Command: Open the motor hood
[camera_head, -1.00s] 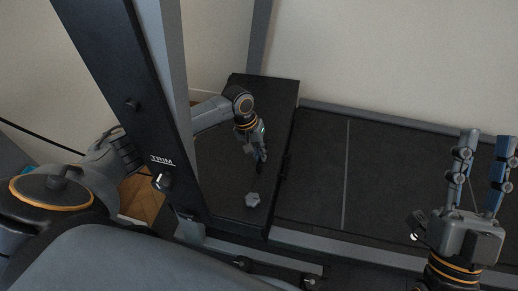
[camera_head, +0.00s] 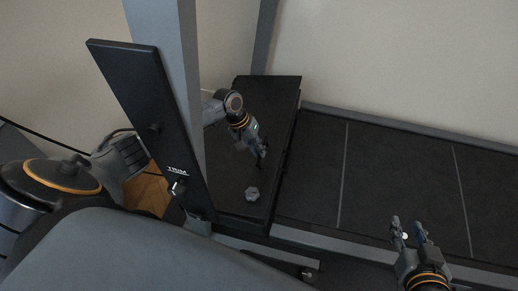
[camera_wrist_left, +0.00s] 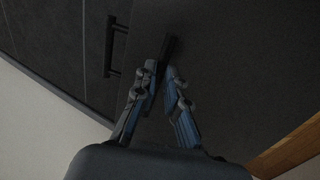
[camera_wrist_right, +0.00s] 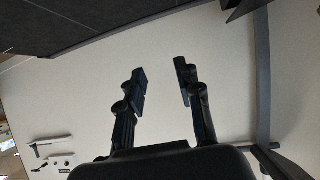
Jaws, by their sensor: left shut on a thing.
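The motor hood (camera_head: 275,100) is a dark, flat-topped cover at the end of the treadmill, beyond the upright post in the head view. It looks closed. My left gripper (camera_head: 262,152) is above it, fingers pointing down. In the left wrist view my left gripper (camera_wrist_left: 163,72) has its fingertips together on a small dark bar-like handle (camera_wrist_left: 170,46) on the hood's dark surface. Just where they grip is hard to see. My right gripper (camera_head: 408,228) is open and empty over the treadmill deck's near side; the right wrist view shows a gap between its fingers (camera_wrist_right: 160,75).
A grey post (camera_head: 175,60) and a black panel marked TRIM (camera_head: 135,110) stand left of the hood. Another dark handle (camera_wrist_left: 111,48) shows beside the hood. The treadmill belt (camera_head: 400,180) is bare.

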